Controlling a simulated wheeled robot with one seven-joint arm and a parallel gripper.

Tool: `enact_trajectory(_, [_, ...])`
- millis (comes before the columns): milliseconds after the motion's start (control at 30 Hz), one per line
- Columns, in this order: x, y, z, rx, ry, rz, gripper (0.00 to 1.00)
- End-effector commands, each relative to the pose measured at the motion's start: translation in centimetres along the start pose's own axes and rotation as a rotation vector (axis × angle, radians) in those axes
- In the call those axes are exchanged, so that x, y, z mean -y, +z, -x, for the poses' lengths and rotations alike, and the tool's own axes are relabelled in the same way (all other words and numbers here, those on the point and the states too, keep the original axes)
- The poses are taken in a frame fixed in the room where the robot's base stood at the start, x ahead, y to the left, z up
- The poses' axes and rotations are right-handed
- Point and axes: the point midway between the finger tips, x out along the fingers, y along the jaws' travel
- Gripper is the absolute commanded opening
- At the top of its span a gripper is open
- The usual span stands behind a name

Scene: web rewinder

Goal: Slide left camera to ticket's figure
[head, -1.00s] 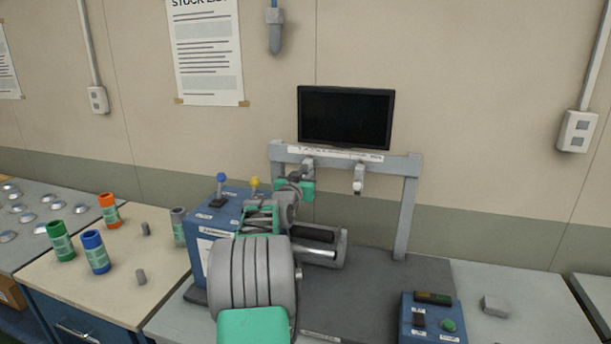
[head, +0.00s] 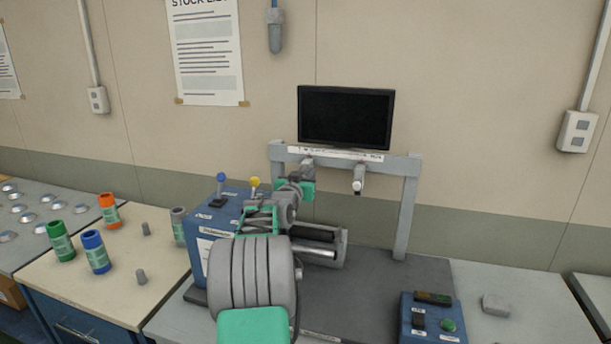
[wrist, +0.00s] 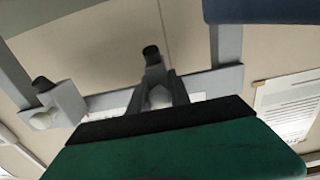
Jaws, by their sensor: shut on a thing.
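The left camera (head: 308,166) hangs from the crossbar (head: 404,163) of a grey frame, below the dark monitor. My gripper (head: 303,184) is at this camera from below. In the wrist view my gripper (wrist: 160,98) has its fingers closed around the left camera (wrist: 153,62), whose dark end shows beyond them. The right camera (head: 358,179) hangs farther right on the same crossbar, apart from my gripper; it also shows in the wrist view (wrist: 55,108). A white scale strip (head: 335,153) runs along the crossbar, its marks too small to read. I cannot make out a ticket.
The monitor (head: 346,117) sits just above the crossbar. A blue box with levers (head: 216,205) stands left of my arm, and a roller (head: 318,247) lies below. A blue control box (head: 432,318) stands front right. Colored tubes stand on the left table.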

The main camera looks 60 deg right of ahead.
Motion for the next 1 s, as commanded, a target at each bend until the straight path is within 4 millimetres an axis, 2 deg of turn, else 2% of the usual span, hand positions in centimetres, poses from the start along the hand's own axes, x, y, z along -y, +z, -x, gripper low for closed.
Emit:
enact_trajectory(267, [-0.72, 0.47, 0.01, -0.003, 0.002, -0.002, 0.00])
enact_trajectory(567, [-0.84, 0.01, 0.02, 0.001, 0.000, 0.000, 0.00])
enact_trajectory(600, [-0.84, 0.02, 0.01, 0.001, 0.000, 0.000, 0.26])
enact_trajectory(800, [-0.82, 0.00, 0.01, 0.000, 0.000, 0.000, 0.42])
enact_trajectory(1000, [-0.82, 0.00, 0.02, 0.000, 0.000, 0.000, 0.42])
